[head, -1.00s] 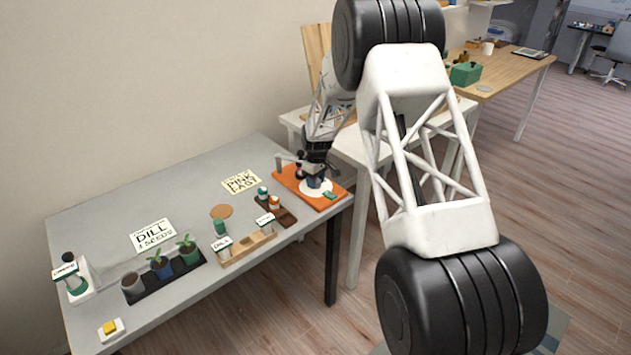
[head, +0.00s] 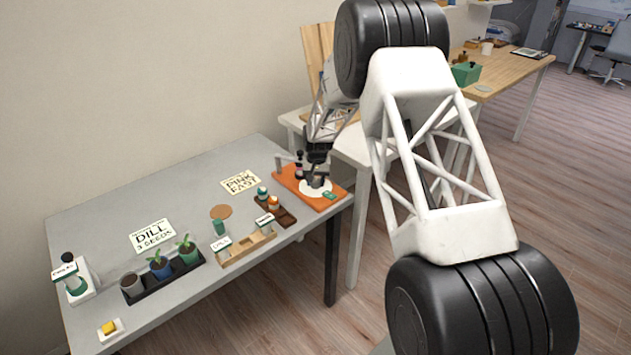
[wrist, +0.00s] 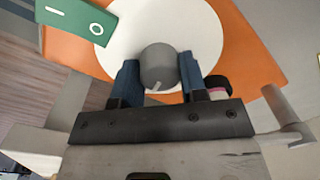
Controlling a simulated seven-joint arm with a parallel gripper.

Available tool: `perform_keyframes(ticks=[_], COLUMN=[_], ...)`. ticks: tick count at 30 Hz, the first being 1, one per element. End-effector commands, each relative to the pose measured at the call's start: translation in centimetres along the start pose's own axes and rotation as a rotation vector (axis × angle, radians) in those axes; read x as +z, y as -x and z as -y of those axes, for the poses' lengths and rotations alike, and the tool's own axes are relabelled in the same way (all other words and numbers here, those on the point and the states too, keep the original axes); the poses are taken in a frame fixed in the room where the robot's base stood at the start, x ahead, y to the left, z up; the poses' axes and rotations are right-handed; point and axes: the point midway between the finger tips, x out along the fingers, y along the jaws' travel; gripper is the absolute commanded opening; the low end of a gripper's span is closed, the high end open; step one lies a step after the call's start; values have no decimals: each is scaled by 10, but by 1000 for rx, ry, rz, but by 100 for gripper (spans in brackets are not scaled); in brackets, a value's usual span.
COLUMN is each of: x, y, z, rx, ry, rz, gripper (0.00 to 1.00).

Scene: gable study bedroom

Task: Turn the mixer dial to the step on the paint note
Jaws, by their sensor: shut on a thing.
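The mixer is an orange board (head: 333,203) at the right end of the grey table, with a white round plate (wrist: 207,32) on it. The grey dial (wrist: 158,64) stands in the middle of this plate, with a pale pointer line on it toward the lower edge of the wrist view. My gripper (wrist: 159,78) is shut on the dial, one blue finger on each side; in the head view my gripper (head: 317,180) hides most of it. No step marks show on the plate. The paint note (head: 241,182) lies behind and seems to read "PINK FAST".
A green I/O switch plate (wrist: 76,19) sits beside the white plate. A dark pink-banded bottle (head: 299,165) stands at the board's back. A brown rack (head: 285,216) with small bottles, a wooden tray (head: 236,254) and a dill note (head: 152,235) lie to the left.

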Motion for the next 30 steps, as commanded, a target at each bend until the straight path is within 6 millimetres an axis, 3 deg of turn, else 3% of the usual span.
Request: perform_keyframes(ticks=[12,27,28,30], x=[0,0,0,0], y=[0,0,0,0], z=[0,0,0,0], rx=[0,0,0,0], ry=[-222,-248,-248,-248], rz=[-8,-9,-9,-9], gripper=[16,16,41,52])
